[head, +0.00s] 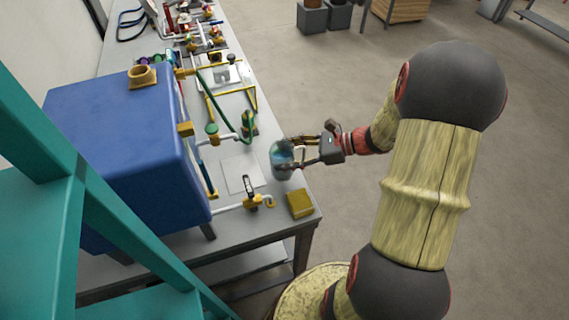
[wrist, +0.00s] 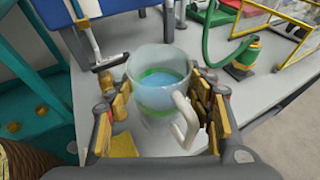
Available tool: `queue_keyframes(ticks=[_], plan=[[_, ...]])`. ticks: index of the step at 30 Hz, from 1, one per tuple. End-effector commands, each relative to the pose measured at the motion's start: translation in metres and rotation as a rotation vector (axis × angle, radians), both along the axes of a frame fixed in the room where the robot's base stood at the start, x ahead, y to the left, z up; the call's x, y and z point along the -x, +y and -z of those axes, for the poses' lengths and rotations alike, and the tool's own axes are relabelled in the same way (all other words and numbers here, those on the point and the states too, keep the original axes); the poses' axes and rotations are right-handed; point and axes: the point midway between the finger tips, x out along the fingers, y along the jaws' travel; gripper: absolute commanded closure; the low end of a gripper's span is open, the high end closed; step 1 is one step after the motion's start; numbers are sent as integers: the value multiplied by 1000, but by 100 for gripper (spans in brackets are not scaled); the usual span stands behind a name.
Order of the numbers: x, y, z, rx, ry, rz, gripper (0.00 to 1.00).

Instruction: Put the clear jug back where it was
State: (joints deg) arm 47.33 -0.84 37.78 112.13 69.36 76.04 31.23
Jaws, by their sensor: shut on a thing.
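The clear jug (head: 279,160) is at the right edge of the grey table in the head view, next to a white square sheet (head: 241,173). In the wrist view the jug (wrist: 150,62) is upright or nearly so, with blue liquid and a green band showing inside. Its pale handle (wrist: 184,122) points toward the camera. My gripper (head: 293,153) reaches in from the right and is shut on the jug, with fingers on both sides in the wrist view (wrist: 158,88). The jug's base is hidden, so I cannot tell whether it touches the table.
A big blue tank (head: 125,150) stands left of the jug. A tap with a yellow valve (head: 253,202) and a yellow block (head: 300,204) are nearer the front. A green hose ends in a green-and-yellow fitting (head: 249,124) behind. Open floor lies right of the table.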

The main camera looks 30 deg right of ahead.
Motion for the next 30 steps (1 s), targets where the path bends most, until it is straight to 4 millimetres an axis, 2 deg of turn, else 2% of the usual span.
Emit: queue_keyframes(ticks=[3,9,20,21,30], plan=[[-8,-1,12,-1,1,-1,89],[-6,-1,39,0,0,-1,89],[-6,-1,40,-1,1,-1,89],[-6,-1,41,-1,1,-1,47],[-6,-1,41,0,0,-1,30]])
